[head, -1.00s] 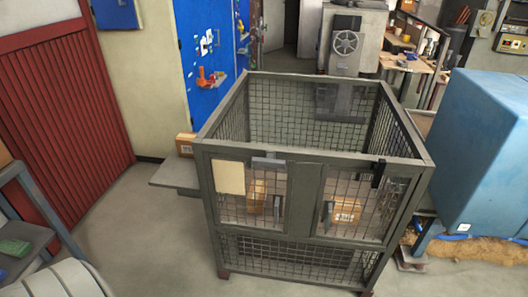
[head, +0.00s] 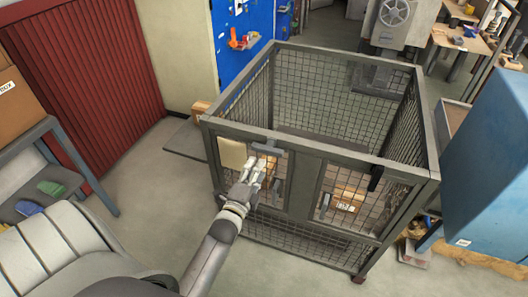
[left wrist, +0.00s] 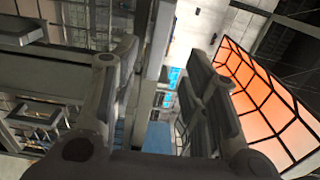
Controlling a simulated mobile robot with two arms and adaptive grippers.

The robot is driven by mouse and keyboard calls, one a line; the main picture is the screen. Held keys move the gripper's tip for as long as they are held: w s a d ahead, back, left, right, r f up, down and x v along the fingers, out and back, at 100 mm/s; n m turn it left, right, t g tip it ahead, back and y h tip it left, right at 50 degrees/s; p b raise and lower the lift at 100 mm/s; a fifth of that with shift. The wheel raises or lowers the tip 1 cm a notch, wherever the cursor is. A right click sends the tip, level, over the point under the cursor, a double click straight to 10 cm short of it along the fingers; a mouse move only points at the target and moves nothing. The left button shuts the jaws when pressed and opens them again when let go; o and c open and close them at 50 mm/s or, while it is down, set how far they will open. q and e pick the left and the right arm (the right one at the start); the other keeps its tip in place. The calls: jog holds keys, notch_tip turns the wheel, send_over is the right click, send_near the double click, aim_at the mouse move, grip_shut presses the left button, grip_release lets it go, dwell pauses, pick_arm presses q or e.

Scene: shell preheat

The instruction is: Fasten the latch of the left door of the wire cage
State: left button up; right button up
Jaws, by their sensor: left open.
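The wire cage (head: 334,150) has a dark grey frame and two mesh doors on its front. The left door (head: 232,154) lies in line with the front frame and carries a pale plate. Its latch (head: 269,150), a grey bar, lies roughly horizontal at the door's top edge. My left gripper (head: 264,168) is open just below the latch, fingers pointing up toward it; I cannot tell whether they touch it. In the left wrist view the fingers (left wrist: 162,55) stand apart, with frame bars beyond; I cannot pick out the latch there. My right gripper is not in view.
The right door has a dark upright latch (head: 376,177) and a handle (head: 324,206). Cardboard boxes (head: 345,198) are inside the cage. A blue covered block (head: 490,165) stands close on the right, a grey shelf (head: 50,150) on the left. Floor left of the cage is clear.

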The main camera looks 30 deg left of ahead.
aim_at(266, 152)
pick_arm(q)
jog(key=p+x, duration=0.1)
jog(key=x, duration=0.5)
jog(key=shift+w+d, duration=0.1)
jog(key=shift+w, duration=0.3)
jog(key=shift+w+f, duration=0.1)
jog(key=shift+w, duration=0.45)
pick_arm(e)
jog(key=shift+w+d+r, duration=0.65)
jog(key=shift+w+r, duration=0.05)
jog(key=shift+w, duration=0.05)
pick_arm(q)
grip_shut()
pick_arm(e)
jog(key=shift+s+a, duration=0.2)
